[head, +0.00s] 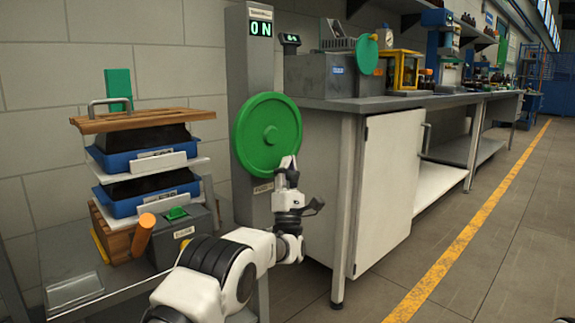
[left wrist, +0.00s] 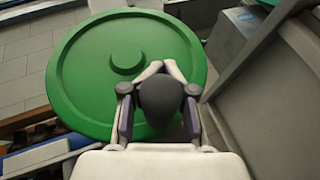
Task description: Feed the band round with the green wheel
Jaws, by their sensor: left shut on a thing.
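The green wheel (head: 268,133) is a large upright disc with a round hub, mounted on a grey post (head: 252,75) whose display reads ON. My left gripper (head: 288,165) is at the wheel's lower right edge. In the left wrist view the wheel (left wrist: 85,75) fills the middle, and the gripper's fingers (left wrist: 162,68) are closed around a dark grey rounded knob (left wrist: 160,100) in front of the wheel's face. How the knob joins the wheel is hidden. I cannot make out a band in either view. My right gripper is not in view.
A workbench (head: 400,103) with a pale cabinet door (head: 388,190) stands close on the right. The floor beyond the yellow line (head: 470,225) is clear.

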